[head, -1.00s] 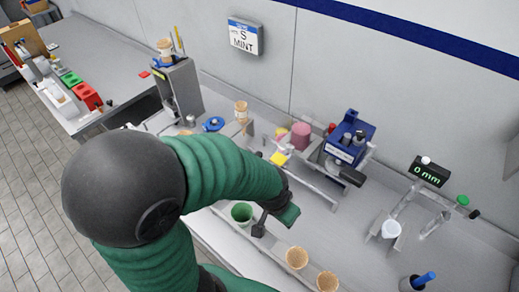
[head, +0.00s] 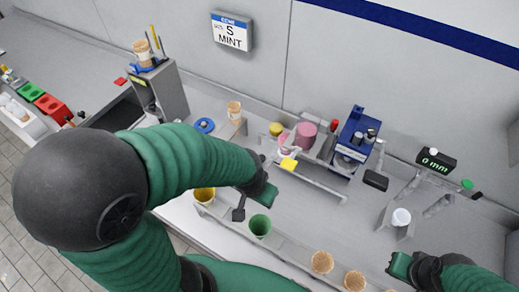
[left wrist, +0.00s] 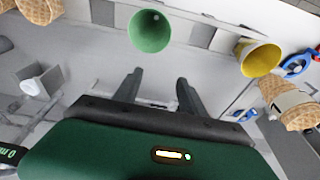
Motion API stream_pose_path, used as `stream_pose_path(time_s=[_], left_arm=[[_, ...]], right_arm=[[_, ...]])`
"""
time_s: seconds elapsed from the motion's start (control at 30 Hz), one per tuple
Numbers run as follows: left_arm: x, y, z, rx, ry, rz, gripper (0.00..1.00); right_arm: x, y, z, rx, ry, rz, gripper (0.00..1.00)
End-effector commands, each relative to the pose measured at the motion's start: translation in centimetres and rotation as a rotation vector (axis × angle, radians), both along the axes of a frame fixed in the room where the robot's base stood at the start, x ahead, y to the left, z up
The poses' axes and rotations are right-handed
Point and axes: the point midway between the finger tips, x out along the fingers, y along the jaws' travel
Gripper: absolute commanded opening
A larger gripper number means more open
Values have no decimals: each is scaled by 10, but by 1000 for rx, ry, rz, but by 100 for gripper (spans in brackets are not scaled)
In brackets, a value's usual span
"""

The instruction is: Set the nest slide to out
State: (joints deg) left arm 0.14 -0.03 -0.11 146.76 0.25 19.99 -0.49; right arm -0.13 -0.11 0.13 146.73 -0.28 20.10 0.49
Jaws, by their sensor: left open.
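A pale rail (head: 312,180) with a yellow block (head: 288,164) near its left end stands before a blue machine (head: 357,135). A second pale rail (head: 438,205) with a green knob (head: 467,184) lies under a "0 mm" display (head: 436,160). I cannot tell which of these is the nest slide. My left gripper (head: 250,200) is open and empty, in front of the yellow block and apart from it. In the left wrist view its two fingers (left wrist: 160,76) stand apart. My right gripper (head: 400,265) is at the lower right; its fingers cannot be made out.
A green cup (head: 260,226) and a yellow cup (head: 204,195) stand in the front rack near my left gripper. Cones (head: 322,262) stand further right. A white cup (head: 401,217) sits in an angled holder. Pink tubs (head: 305,133) stand behind the yellow block.

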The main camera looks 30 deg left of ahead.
Motion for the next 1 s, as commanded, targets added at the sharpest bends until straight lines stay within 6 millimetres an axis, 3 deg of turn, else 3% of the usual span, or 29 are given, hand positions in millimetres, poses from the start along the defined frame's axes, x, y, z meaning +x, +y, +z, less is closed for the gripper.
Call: stream_pose_path(time_s=[0.03,0.2,0.27,0.47,0.73,0.83,1.0], left_arm=[[0,0,15,0,0,0,49],[0,-2,48,1,0,0,49],[18,3,40,-14,13,78,49],[73,26,51,-69,73,387,49],[157,82,67,-128,175,959,49],[174,97,72,-135,197,1117,49],[181,102,70,-135,209,1194,49]], right_arm=[[0,0,15,0,0,0,0],[0,-2,47,1,0,0,0],[0,-2,35,2,1,-1,0],[0,-2,34,1,0,0,0],[0,0,35,0,0,0,0],[-1,0,35,0,-1,0,0],[-1,-1,37,1,-2,0,0]])
